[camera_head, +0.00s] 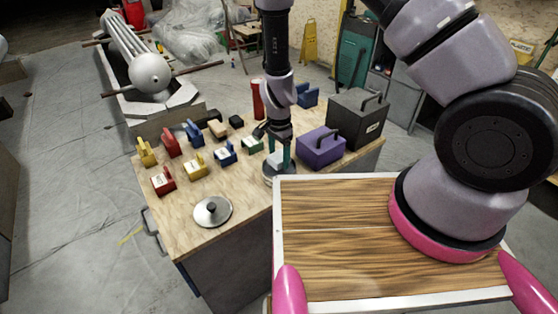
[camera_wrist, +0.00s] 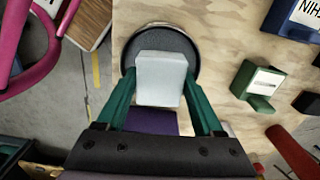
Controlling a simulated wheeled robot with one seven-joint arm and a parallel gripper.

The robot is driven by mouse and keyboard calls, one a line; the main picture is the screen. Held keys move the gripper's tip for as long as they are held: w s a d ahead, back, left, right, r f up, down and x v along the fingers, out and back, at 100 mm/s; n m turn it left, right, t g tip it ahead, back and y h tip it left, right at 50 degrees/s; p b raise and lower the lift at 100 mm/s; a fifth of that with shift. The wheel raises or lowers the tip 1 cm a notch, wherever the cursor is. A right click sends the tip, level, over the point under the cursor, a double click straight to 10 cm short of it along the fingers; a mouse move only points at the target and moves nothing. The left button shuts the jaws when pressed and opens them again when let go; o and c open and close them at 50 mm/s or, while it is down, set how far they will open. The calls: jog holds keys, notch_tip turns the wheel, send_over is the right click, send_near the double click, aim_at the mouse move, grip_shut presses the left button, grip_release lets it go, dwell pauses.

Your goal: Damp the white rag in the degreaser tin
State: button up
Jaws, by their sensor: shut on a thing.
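The white rag (camera_head: 276,159) is a pale block-like piece, seen large in the wrist view (camera_wrist: 160,78). My gripper (camera_head: 279,150) points down with its green fingers (camera_wrist: 160,88) shut on the rag's two sides. The degreaser tin (camera_head: 270,178) is a round, open metal tin near the bench's front right edge. Its dark interior and rim (camera_wrist: 190,45) show beyond the rag in the wrist view. The rag is over the tin's opening or at its mouth; I cannot tell whether it touches what is inside. A round metal lid with a black knob (camera_head: 212,210) lies apart on the bench.
A purple box (camera_head: 320,149) and a dark grey case (camera_head: 357,120) stand right of my gripper. Several coloured blocks with labels, such as a yellow one (camera_head: 195,167) and a green one (camera_head: 252,146), stand left. A red cylinder (camera_head: 257,100) stands behind. Bare wood (camera_head: 185,218) surrounds the lid.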

aim_at(279, 156)
jog(key=shift+r, duration=2.4)
